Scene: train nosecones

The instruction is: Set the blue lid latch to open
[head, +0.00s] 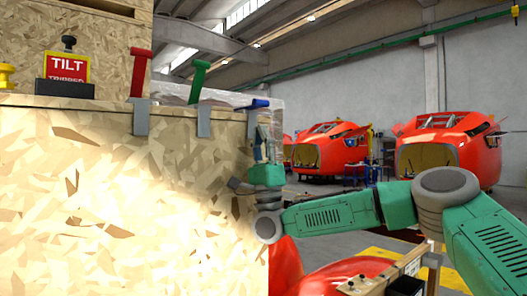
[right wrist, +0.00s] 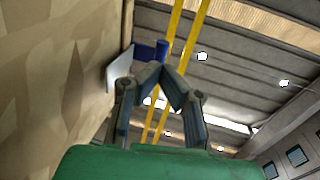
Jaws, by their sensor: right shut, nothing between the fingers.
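The blue lid latch (head: 258,103) is at the right end of the crate's top edge. Its handle lies nearly flat, while the red latch (head: 141,68) and green latch (head: 199,80) stand up, leaning slightly. My right gripper (head: 263,140) points upward beside the crate's right end, just below the blue latch. In the right wrist view the fingertips (right wrist: 163,72) are together and empty, close to the blue handle (right wrist: 150,50) and its grey bracket (right wrist: 119,70). I cannot tell whether they touch the handle. My left gripper is out of view.
The wooden crate (head: 110,180) fills the left side. A yellow and red TILT sign (head: 68,68) and a yellow knob (head: 6,76) are on top. Red train nosecones (head: 330,148) stand behind. Another red shape (head: 330,278) lies below my right arm.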

